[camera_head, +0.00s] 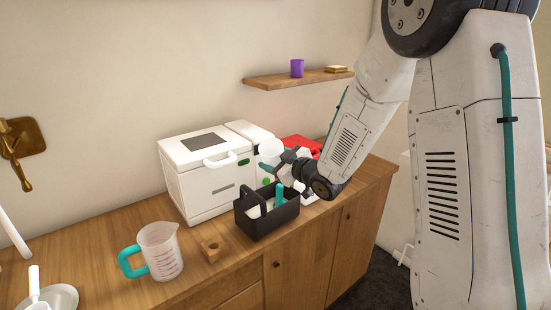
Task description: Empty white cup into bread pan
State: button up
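A small white cup (270,149) is at the fingertips of my gripper (281,165), above a black open container. My gripper appears shut on the cup; the fingers are small and partly hidden. The cup's contents and exact tilt cannot be made out. The black container (266,226) has a raised handle and stands on the counter below my gripper. A teal item and something pale show inside it. I cannot tell whether it is the bread pan; no other clear pan shows.
A white bread machine (207,176) with its lid shut stands behind the container. A red object (301,144) is behind my gripper.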

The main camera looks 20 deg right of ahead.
jog(key=shift+a+g+y, duration=0.1)
jog(key=shift+g+y, duration=0.2)
jog(key=shift+g, duration=0.2)
jog(key=shift+m, duration=0.3)
jog(key=shift+s+a+f+m+g, duration=0.35)
jog(key=shift+m+g, duration=0.25)
jog(key=shift+m, duration=0.2)
jog(key=shift+s+a+f+m, duration=0.1)
jog(key=shift+s+m, duration=0.2)
jog(key=shift+m, duration=0.4)
jog(key=shift+s+f+m+h, duration=0.1)
jog(key=shift+m+h, duration=0.3)
